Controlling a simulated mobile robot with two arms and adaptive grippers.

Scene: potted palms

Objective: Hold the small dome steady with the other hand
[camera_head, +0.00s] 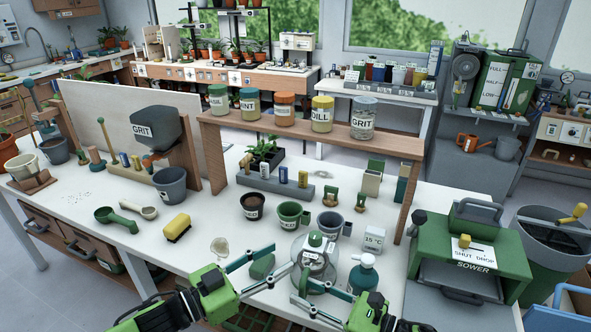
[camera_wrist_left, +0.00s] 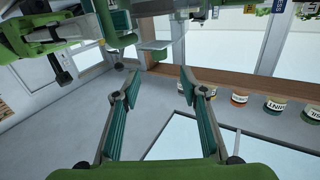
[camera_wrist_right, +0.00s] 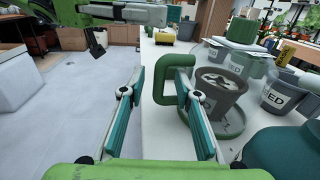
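The small dome (camera_head: 329,275) is clear, with a green knob (camera_head: 315,239) and a white label on top. It stands near the table's front edge. In the right wrist view a grey pot (camera_wrist_right: 222,95) sits on a green saucer (camera_wrist_right: 232,130), apparently under the dome; the clear wall is hard to make out. A green loop handle (camera_wrist_right: 160,88) stands beside the pot, partly behind one right finger. My left gripper (camera_head: 284,257) is open at the dome's left side. My right gripper (camera_head: 298,285) is open low in front of it. Contact cannot be told.
A teal spray bottle (camera_head: 363,275) stands right of the dome. The green sower (camera_head: 474,250) is farther right. A green cup (camera_head: 289,215) and dark pots stand behind. A wooden shelf (camera_head: 310,133) with jars spans the back.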

